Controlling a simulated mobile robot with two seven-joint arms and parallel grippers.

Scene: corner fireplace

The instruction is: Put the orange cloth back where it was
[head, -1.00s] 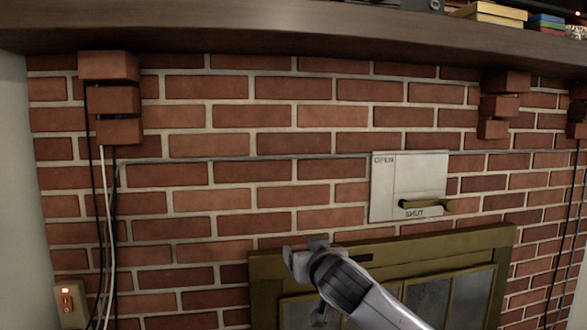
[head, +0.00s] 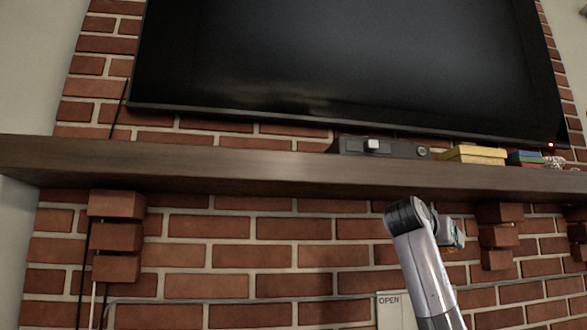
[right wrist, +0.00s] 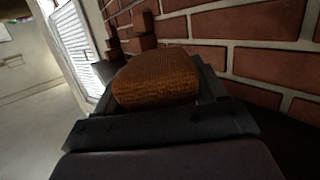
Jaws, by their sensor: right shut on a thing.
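The orange cloth (right wrist: 155,78) shows in the right wrist view as a ribbed, brownish-orange bundle. It fills the gap between the dark fingers of my right gripper (right wrist: 158,92), which is shut on it. In the head view my right gripper (head: 452,233) is raised in front of the brick wall, just below the mantel shelf (head: 230,172). The cloth is hardly visible there, mostly hidden by the gripper. My left gripper is in neither view.
On the shelf stand a dark box device (head: 385,148), yellow boxes (head: 473,155) and small coloured items (head: 525,158). The shelf's left stretch is bare. A large television (head: 340,65) hangs above. Brick brackets (head: 117,237) stick out below the shelf; the open/shut plate (head: 396,312) is lower.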

